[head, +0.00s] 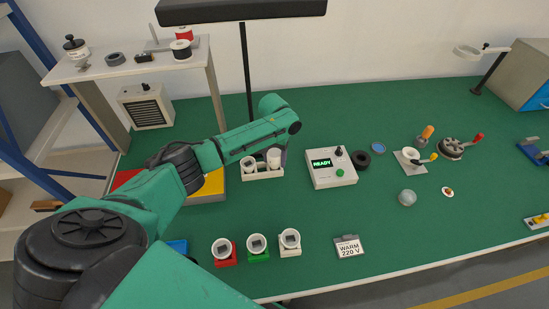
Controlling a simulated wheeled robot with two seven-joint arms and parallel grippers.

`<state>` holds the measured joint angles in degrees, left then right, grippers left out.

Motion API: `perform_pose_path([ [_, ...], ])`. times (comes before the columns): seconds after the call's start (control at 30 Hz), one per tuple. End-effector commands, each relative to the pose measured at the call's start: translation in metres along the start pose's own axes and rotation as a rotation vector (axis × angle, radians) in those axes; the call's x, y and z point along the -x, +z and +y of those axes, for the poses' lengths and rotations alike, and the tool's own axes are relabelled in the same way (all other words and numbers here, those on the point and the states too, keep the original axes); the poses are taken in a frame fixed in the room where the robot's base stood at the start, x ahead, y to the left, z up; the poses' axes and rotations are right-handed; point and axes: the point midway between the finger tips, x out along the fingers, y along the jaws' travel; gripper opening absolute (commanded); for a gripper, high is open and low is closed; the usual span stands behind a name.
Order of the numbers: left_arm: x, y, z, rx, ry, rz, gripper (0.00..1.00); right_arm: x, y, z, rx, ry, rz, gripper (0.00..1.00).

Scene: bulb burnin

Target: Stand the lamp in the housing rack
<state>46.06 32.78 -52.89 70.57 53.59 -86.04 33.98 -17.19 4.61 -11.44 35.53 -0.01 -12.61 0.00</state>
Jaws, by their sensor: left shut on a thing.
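The housing rack (262,176) is a low white holder on the green bench, left of the middle. A white cup-shaped piece with a dark inside (249,163) stands in its left part. A white cylinder, seemingly the lamp (274,156), stands upright at its right part. My left gripper (282,154) is at the rack's right end, shut on the lamp; its fingers are largely hidden behind the lamp and the wrist. I cannot tell whether the lamp's base is seated in the rack. My right gripper is not in view.
A white box reading READY (331,169) stands right of the rack. Sockets on red (224,250), green (258,246) and white (290,243) bases line the front, beside a WARM 220 V sign (348,246). A clear globe (407,198) lies right. A lamp post (246,75) rises behind.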

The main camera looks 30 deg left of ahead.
Motion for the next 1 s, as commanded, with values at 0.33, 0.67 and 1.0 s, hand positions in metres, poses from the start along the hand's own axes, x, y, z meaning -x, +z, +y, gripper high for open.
perform_pose_path([
  [0.33,-0.001,0.000,0.000,0.000,0.000,0.000,0.87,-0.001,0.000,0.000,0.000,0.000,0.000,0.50],
  [0.67,-0.001,0.000,0.000,0.000,0.000,0.000,0.99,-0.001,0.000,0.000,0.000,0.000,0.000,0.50],
  [1.0,0.065,-0.001,0.001,-0.001,0.002,0.006,0.99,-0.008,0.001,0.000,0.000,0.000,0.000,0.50],
])
